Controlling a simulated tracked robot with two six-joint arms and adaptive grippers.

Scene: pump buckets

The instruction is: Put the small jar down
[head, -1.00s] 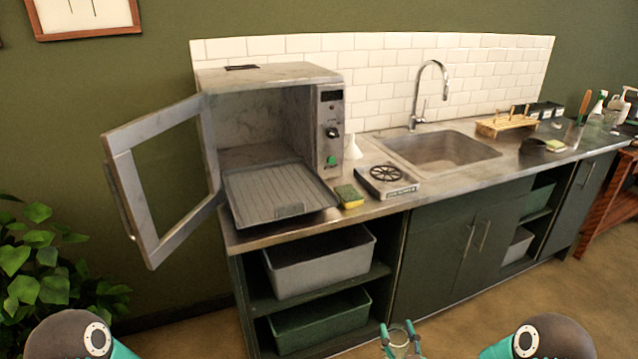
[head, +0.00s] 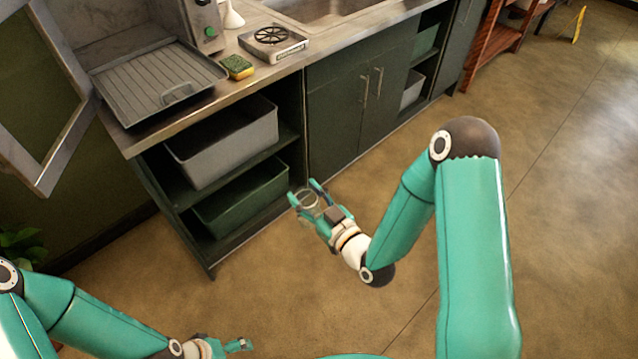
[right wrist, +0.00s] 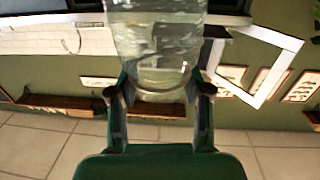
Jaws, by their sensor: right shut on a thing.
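The small jar (head: 308,199) is clear glass. My right gripper (head: 304,193) is shut on it and holds it in the air in front of the cabinet's open shelves, below counter height in the head view. In the right wrist view the jar (right wrist: 158,45) stands large between the two fingers, cut off by the top edge. My left gripper (head: 240,345) is low in the head view, apart from the jar; its fingers are too small and cut off to judge.
Below are a grey bin (head: 225,145) and a green bin (head: 240,200) on shelves. Counter space right of the sponge is narrow.

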